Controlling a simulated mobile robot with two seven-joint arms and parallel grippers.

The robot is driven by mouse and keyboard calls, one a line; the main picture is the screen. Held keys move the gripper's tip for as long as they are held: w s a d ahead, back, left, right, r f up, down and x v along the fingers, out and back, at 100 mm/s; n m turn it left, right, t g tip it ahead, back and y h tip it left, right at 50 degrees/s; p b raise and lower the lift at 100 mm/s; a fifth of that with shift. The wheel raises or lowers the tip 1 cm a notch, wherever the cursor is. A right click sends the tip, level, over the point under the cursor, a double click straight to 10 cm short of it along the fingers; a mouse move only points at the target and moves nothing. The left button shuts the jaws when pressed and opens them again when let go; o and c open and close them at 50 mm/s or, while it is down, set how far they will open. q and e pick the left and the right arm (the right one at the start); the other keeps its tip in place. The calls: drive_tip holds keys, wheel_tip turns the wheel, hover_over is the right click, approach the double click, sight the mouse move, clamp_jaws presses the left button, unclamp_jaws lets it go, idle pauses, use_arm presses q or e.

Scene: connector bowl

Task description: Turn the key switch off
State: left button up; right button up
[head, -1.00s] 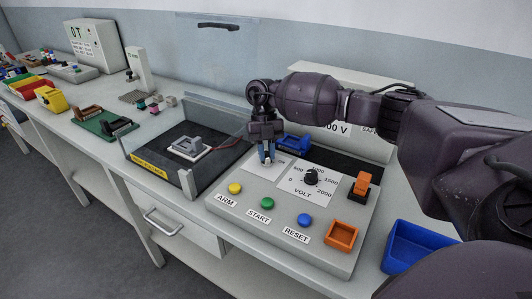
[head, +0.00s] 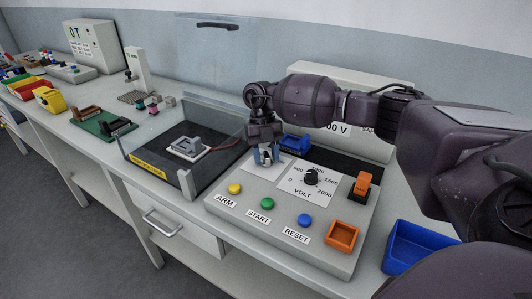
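The grey control panel (head: 215,205) stands on the bench. Its key switch is under my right gripper (head: 266,156), on the white plate (head: 283,168) at the panel's upper left, and is mostly hidden by the fingers. The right gripper points down with its blue-tipped fingers around the key and appears shut on it. The key's exact angle is too small and covered to read. My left gripper is not in view.
The panel also bears a volt dial (head: 311,178), yellow (head: 235,188), green (head: 267,203) and blue (head: 305,220) buttons, and an orange switch (head: 362,184). A clear-walled test box (head: 160,168) stands at left, a blue bin (head: 412,250) at right.

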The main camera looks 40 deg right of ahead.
sight(266, 153)
drive_tip(key=shift+r, duration=0.25)
drive_tip(key=shift+r, duration=0.25)
wheel_tip(266, 153, up, 19)
drive_tip(key=p, duration=0.2)
drive_tip(key=shift+r, duration=0.1)
idle(0.4)
